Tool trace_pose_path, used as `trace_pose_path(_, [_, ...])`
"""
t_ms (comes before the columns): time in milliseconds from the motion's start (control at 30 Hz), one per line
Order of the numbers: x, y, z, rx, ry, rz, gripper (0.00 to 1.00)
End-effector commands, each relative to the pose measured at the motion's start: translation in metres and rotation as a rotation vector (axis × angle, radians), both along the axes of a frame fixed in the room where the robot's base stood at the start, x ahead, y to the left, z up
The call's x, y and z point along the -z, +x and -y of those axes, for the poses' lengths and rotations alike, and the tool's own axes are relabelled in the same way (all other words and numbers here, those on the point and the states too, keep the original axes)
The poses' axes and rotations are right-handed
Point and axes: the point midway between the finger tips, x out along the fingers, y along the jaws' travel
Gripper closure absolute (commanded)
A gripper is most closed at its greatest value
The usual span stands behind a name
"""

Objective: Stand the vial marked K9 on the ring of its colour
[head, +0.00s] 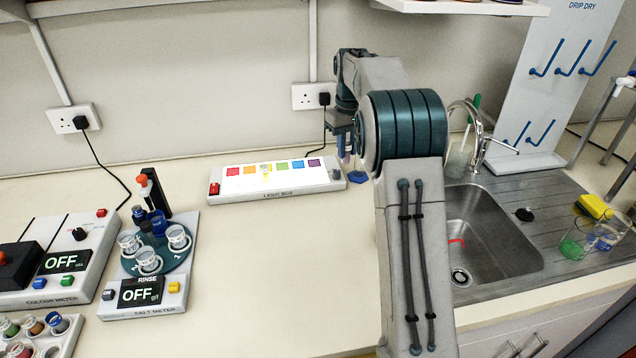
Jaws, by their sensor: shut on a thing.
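My gripper (345,143) is above the back of the bench, just past the right end of the light box, pointing down. It is shut on a small, narrow thing that shows faintly below the fingers; I cannot read any mark on it. The light box (278,183) has a row of coloured patches, red, orange, yellow, green, blue and purple; whether they are rings is too small to tell. A small pale-yellow thing (266,171) shows at the yellow patch. A blue hexagonal thing (358,177) lies on the bench below my gripper. No K9 mark is legible.
The salt meter (150,303) with several cups and the colour meter (85,265) stand at left. A rack (48,348) of vials is at bottom left. The sink (490,240) is at right, with a beaker (607,236). The middle bench is clear.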

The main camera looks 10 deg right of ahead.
Motion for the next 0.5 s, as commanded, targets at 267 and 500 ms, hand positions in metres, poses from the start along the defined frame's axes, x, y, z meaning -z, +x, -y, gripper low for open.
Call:
trace_pose_path(267, [0.02, 0.03, -0.016, -0.001, 0.0, -0.002, 1.0])
trace_pose_path(500, [0.043, 0.064, -0.035, -0.001, 0.0, -0.001, 1.0])
